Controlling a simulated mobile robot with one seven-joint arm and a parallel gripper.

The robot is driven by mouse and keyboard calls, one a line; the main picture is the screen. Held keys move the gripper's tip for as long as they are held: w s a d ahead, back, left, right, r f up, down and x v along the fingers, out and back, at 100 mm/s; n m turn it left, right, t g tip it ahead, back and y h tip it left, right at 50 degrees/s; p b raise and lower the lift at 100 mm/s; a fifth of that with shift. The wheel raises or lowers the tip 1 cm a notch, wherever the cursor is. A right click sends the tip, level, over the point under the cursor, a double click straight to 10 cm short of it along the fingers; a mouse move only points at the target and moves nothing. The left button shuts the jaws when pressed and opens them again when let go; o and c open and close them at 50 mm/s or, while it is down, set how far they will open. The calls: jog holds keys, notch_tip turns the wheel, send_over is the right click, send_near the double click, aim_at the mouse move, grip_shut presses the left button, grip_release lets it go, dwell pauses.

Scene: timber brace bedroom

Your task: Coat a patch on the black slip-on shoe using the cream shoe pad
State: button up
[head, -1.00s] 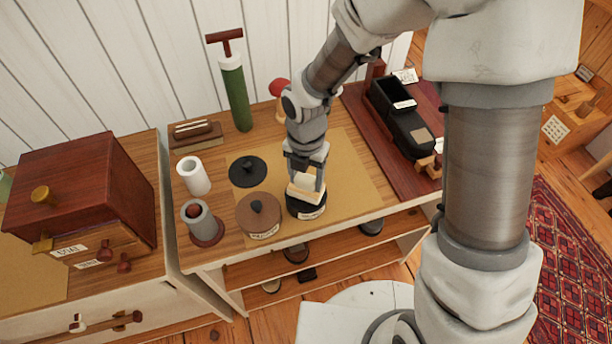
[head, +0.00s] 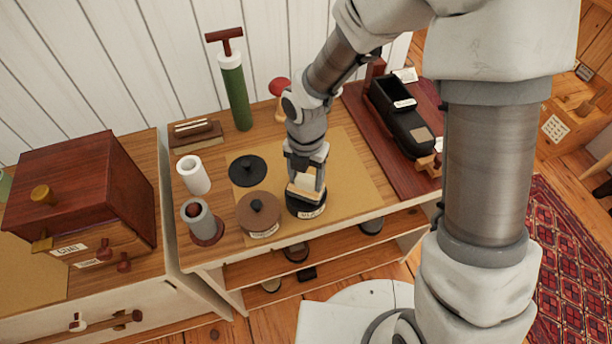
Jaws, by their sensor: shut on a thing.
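My gripper (head: 306,176) points down over the middle of the bench and is shut on the cream shoe pad (head: 304,190). The pad is at the open mouth of a black labelled tin (head: 306,211); whether it touches the contents I cannot tell. The black slip-on shoe (head: 408,128) rests on a dark red board at the right of the bench. It has a white tag and a tan patch (head: 421,135) towards its near end.
A brown lidded tin (head: 259,212) stands just left of the black tin, with a loose black lid (head: 247,170) behind it. A white roll (head: 194,176), a grey cylinder (head: 200,220) and a green pump (head: 236,92) stand further left. The tan mat (head: 353,178) is clear at right.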

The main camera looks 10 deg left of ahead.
aim_at(306, 178)
dwell(0.5)
notch_tip(306, 178, up, 7)
jog(key=p, duration=0.7)
dwell(0.7)
